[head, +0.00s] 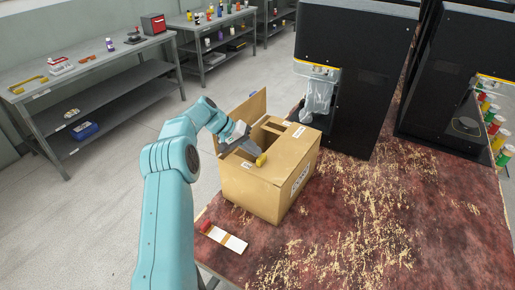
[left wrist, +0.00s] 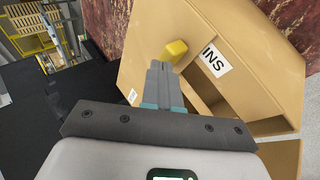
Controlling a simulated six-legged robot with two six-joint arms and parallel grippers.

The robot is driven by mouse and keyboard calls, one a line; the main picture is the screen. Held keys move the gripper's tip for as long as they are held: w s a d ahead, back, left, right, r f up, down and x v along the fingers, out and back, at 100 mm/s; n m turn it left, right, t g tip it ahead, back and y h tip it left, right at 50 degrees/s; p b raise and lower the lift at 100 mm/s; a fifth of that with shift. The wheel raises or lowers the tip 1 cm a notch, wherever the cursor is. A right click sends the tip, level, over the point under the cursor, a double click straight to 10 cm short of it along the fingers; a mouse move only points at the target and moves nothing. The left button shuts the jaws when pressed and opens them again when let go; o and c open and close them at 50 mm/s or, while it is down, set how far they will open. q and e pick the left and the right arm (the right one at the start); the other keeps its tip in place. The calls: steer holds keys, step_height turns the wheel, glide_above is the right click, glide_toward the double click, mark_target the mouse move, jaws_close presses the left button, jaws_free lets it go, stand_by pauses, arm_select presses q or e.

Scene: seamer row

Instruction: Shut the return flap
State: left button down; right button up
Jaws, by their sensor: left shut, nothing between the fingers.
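A brown cardboard box (head: 262,190) stands on the worn red table, with white labels on it. One cardboard flap (head: 246,112) stands raised at its back left side, beside a dark opening in the top. A small yellow piece (head: 261,159) is at the near part of the box top; it also shows in the left wrist view (left wrist: 176,50). My left gripper (head: 252,153) is over the box top, shut and empty, its tips close to the yellow piece. I cannot tell if they touch. In the left wrist view, the fingers (left wrist: 160,75) are together. My right gripper is out of view.
A white and orange card (head: 226,238) with a red end lies on the table (head: 350,225) in front of the box. Tall black machines (head: 350,80) stand behind and to the right. Several coloured jars (head: 497,130) are at the right edge. Grey shelves (head: 100,85) line the wall.

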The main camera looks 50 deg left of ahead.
arm_select(q)
steer(key=shift+f, duration=0.35)
steer(key=shift+s+a+f, duration=0.1)
steer(key=shift+a+f, duration=0.1)
steer(key=shift+f, duration=0.05)
